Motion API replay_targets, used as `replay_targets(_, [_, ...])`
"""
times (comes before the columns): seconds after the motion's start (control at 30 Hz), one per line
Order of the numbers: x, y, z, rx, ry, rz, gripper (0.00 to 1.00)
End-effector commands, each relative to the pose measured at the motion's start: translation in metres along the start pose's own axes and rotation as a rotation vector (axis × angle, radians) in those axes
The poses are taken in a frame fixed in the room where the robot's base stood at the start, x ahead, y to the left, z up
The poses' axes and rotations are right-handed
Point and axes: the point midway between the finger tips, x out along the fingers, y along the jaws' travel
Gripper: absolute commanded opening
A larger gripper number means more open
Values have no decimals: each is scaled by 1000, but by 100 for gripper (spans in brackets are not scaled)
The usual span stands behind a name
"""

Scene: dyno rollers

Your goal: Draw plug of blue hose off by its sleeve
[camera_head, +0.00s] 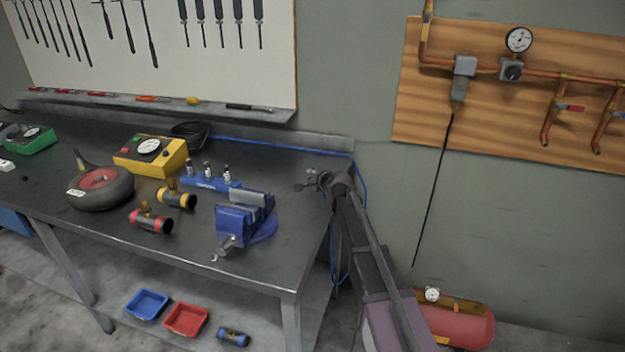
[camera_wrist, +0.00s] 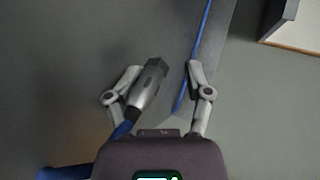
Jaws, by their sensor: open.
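My gripper (camera_wrist: 165,68) is open in the wrist view, its two fingers spread apart. The plug of the blue hose, with its grey metal sleeve (camera_wrist: 146,92), lies between the fingers, close to the left one. The sleeve is tilted, with a dark end up and right. The blue hose (camera_wrist: 122,130) leaves its lower end toward the lower left. I cannot tell whether the dark end sits in a socket. In the head view my gripper (camera_head: 314,180) is at the bench's right end, and the plug there is too small to make out.
Blue hose (camera_head: 275,146) runs along the back of the bench (camera_head: 110,225) and hangs past its right end. A blue vise (camera_head: 240,220) stands left of my gripper. A wooden panel with copper pipes (camera_head: 480,105) hangs at right. A red tank (camera_head: 465,325) lies below it.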

Motion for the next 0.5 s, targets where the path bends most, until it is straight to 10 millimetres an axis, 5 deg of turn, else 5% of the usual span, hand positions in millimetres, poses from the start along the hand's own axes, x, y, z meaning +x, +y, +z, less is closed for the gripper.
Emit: replay_targets(0.5, [-8,-17,0,0,0,0,66])
